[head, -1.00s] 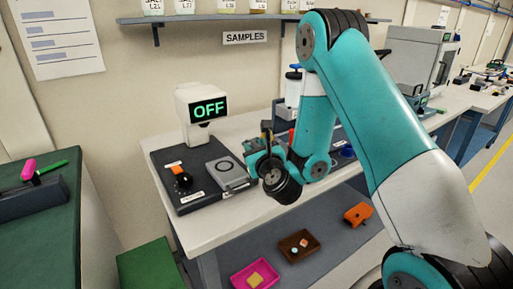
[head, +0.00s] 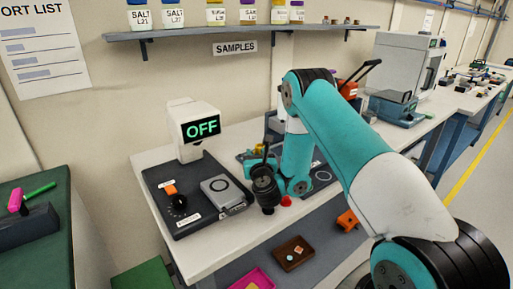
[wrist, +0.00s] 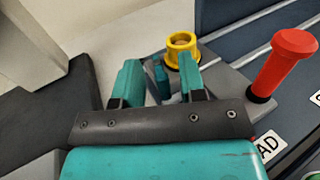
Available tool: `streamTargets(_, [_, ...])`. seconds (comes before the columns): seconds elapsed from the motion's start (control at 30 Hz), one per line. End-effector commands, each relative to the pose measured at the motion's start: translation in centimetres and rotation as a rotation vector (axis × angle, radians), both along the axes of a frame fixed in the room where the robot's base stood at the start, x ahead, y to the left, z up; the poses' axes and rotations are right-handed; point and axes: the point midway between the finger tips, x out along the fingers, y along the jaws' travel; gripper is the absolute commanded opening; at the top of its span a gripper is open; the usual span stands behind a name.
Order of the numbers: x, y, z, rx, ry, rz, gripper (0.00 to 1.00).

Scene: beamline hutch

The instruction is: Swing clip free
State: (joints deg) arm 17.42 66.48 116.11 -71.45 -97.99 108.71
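My gripper (wrist: 160,82) has two teal fingers set apart, with a gap between them. A small blue-teal piece (wrist: 161,84) shows in the gap; I cannot tell whether it is touched. A yellow ring-topped piece (wrist: 181,45) stands just beyond the right finger. A red capped post (wrist: 284,62) stands upright to the right, beside a label ending in "AD". In the head view, my arm's wrist reaches over the bench, and its dark links hide most of the fixture there. I cannot pick out the clip for certain in either view.
A shelf (head: 220,33) with jars hangs above.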

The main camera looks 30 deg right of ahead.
Motion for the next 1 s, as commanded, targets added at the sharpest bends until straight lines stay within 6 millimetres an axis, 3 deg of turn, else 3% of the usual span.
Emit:
streamTargets(0.37, [0.4,-0.43,-0.07,0.0,-0.001,-0.002,0.38])
streamTargets(0.53, [0.39,-0.41,-0.05,0.0,-0.001,-0.002,0.0])
streamTargets(1.0, [0.44,-1.07,-0.74,-0.002,-0.01,0.096,0.0])
